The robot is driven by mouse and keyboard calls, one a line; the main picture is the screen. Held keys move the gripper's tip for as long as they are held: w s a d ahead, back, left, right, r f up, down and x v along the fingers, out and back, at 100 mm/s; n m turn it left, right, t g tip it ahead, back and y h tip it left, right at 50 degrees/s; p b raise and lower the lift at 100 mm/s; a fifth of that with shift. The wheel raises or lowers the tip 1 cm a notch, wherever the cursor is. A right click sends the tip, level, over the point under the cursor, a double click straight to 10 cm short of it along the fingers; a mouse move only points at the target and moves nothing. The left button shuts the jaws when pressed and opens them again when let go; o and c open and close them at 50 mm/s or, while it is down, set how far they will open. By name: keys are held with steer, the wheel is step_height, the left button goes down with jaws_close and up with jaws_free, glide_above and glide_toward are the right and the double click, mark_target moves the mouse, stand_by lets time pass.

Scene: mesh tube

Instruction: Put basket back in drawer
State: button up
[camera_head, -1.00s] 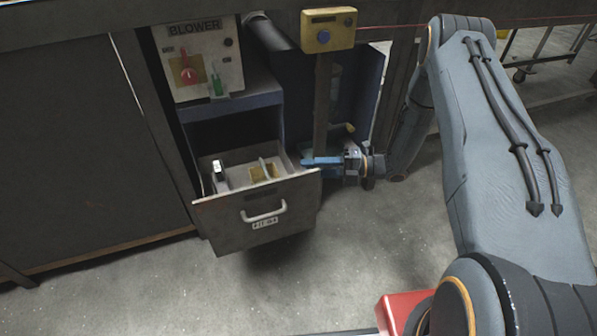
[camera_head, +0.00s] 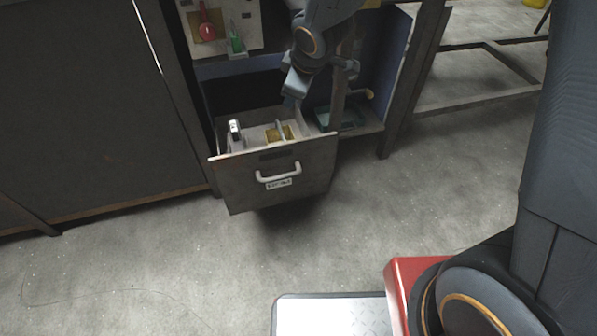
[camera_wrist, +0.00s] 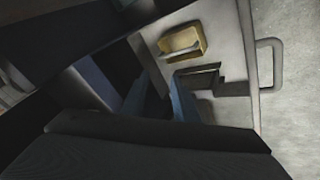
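The drawer (camera_head: 275,176) is pulled out from the cabinet under the bench, with a white handle on its grey front. Inside it are a small yellow open box (camera_head: 279,134), which also shows in the wrist view (camera_wrist: 182,42), and a small black-and-white item (camera_head: 235,130). A dark teal tray-like thing (camera_head: 336,119), perhaps the basket, sits on the low shelf right of the drawer; I cannot be sure. My gripper (camera_head: 292,98) points down above the drawer's back right part. Its blue fingers show in the wrist view, but their gap and any grip are unclear.
The blower panel (camera_head: 222,27) with red and green controls is above the drawer. A dark post (camera_head: 337,95) stands close right of my gripper. Cabinet doors (camera_head: 80,110) are at left. The concrete floor (camera_head: 180,255) before the drawer is clear.

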steer(key=s+r+m+g+h, duration=0.1)
steer(key=s+r+m+g, duration=0.1)
steer(key=s, duration=1.2)
steer(key=s+d+r+m+g+h, duration=0.1)
steer(key=s+m, duration=0.5)
steer(key=s, duration=0.8)
steer(key=r+g, duration=0.1)
steer(key=g, duration=0.1)
steer(key=shift+s+g, duration=0.15)
steer(key=shift+g, duration=0.25)
steer(key=shift+d, duration=0.1)
steer(key=d+r+m+p, duration=0.3)
steer(key=d+r+p, duration=0.6)
steer(key=r+p, duration=0.3)
steer(key=d+r+m+p, duration=0.3)
steer(key=d+r+p, duration=0.7)
steer(key=r+p, duration=0.2)
steer(key=p, duration=0.2)
steer(key=shift+s+r+h+p, duration=0.25)
steer(key=shift+h+p, duration=0.05)
steer(key=shift+p, duration=0.05)
steer(key=shift+c, duration=0.4)
